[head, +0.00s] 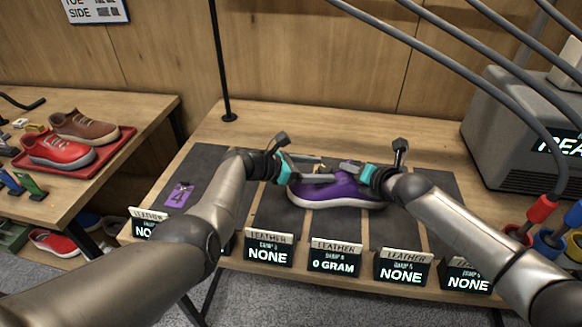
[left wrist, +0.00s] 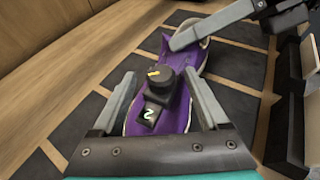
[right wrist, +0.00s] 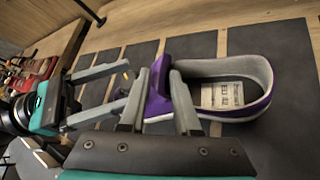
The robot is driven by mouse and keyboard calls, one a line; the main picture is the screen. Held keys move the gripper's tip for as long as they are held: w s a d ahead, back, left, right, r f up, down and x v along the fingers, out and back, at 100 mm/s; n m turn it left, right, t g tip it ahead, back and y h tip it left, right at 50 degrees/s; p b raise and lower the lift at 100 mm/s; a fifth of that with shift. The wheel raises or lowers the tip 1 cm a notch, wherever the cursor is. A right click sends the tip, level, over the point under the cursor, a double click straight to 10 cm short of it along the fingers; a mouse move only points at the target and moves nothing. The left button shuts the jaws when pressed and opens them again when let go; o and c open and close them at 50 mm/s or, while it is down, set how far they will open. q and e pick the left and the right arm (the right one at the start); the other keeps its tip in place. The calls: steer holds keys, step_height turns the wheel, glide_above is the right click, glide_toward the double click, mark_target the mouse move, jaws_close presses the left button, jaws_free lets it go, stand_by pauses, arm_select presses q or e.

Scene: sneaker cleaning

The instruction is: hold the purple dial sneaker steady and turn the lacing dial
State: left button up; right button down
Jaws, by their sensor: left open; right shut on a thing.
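The purple sneaker (head: 330,192) with a white sole sits on a dark mat on the bench, toe to the left. Its round black lacing dial (left wrist: 160,82) with a yellow mark shows in the left wrist view, above a tag reading 2 (left wrist: 148,115). My left gripper (head: 308,172) is open at the toe end; in its wrist view the fingers (left wrist: 163,95) stand either side of the dial, and contact cannot be told. My right gripper (right wrist: 165,90) is shut on the sneaker's purple upper near the opening. In the head view the dial is hidden behind my left gripper.
Several label stands (head: 334,257) line the bench's front edge. A purple tag marked 4 (head: 179,196) lies on a mat at left. A grey machine (head: 520,125) stands at right. A red tray (head: 80,165) with shoes is on the left table.

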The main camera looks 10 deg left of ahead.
arm_select(q)
steer(key=v, duration=1.1)
steer(key=shift+s+a, duration=0.15)
steer(key=shift+s+d+n+t+y, duration=1.3)
steer(key=shift+s+n+t+y, duration=0.2)
steer(key=shift+s+n+t, duration=0.35)
steer(key=shift+f+x, duration=0.2)
steer(key=shift+x, duration=5.8)
steer(key=shift+s+g, duration=0.1)
steer(key=shift+g, duration=0.15)
jaws_close()
